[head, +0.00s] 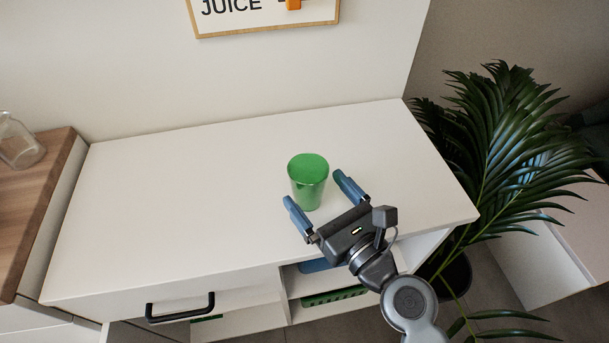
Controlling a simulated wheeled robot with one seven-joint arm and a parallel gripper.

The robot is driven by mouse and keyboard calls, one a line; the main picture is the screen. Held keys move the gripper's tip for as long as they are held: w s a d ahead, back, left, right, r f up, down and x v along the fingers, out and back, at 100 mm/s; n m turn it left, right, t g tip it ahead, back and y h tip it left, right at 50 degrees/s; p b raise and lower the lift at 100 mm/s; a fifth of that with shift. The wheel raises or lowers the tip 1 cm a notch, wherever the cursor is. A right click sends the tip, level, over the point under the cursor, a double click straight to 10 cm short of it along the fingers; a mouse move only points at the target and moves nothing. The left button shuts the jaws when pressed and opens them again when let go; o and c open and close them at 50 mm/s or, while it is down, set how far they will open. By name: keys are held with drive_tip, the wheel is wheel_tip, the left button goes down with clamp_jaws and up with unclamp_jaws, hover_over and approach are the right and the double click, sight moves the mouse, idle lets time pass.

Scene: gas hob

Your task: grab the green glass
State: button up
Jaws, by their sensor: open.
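The green glass (308,184) stands upright on the white cabinet top (190,190), right of its middle. My gripper (314,188) comes in from the lower right with its two blue fingers spread open. One finger is at the glass's lower left and the other at its right. The glass is at the mouth of the open jaws. I cannot tell from this view whether a finger touches it, or how high the fingers are above the top.
A wooden counter with a clear glass jar (18,145) is at the left. A leafy plant (500,150) stands close to the cabinet's right end. A JUICE sign (262,14) hangs on the wall behind. The cabinet top left of the glass is clear.

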sight(300, 171)
drive_tip(key=x, duration=0.5)
drive_tip(key=shift+w+a, duration=0.2)
drive_tip(key=shift+w, duration=0.1)
drive_tip(key=shift+c, duration=0.3)
drive_tip(key=c, duration=1.1)
